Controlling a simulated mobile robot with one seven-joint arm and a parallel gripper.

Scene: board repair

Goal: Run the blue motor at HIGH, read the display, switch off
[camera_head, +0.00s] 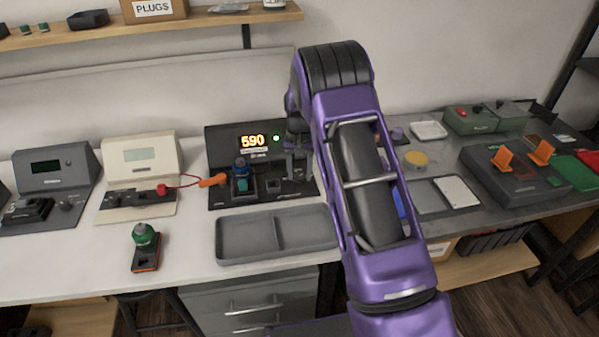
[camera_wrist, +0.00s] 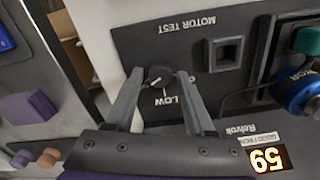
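The blue motor (camera_head: 241,165) sits at the left of the dark motor tester (camera_head: 222,143); it also shows at the right edge of the wrist view (camera_wrist: 297,92). The tester's display (camera_head: 253,141) is lit and reads 590, with a green light (camera_head: 276,138) beside it. My gripper (camera_wrist: 160,76) is over the tester's right side, fingers apart on either side of the black knob (camera_wrist: 158,75), with small gaps visible. LOW is printed near the knob; other labels are partly covered. I cannot tell the knob's exact setting.
A cream tester (camera_head: 139,155) with a red lead stands left, and another grey device (camera_head: 58,164) further left. A green-topped motor (camera_head: 144,236) stands at the bench front. An empty grey tray (camera_head: 275,234) lies before the tester. Green and orange-levered equipment fills the right.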

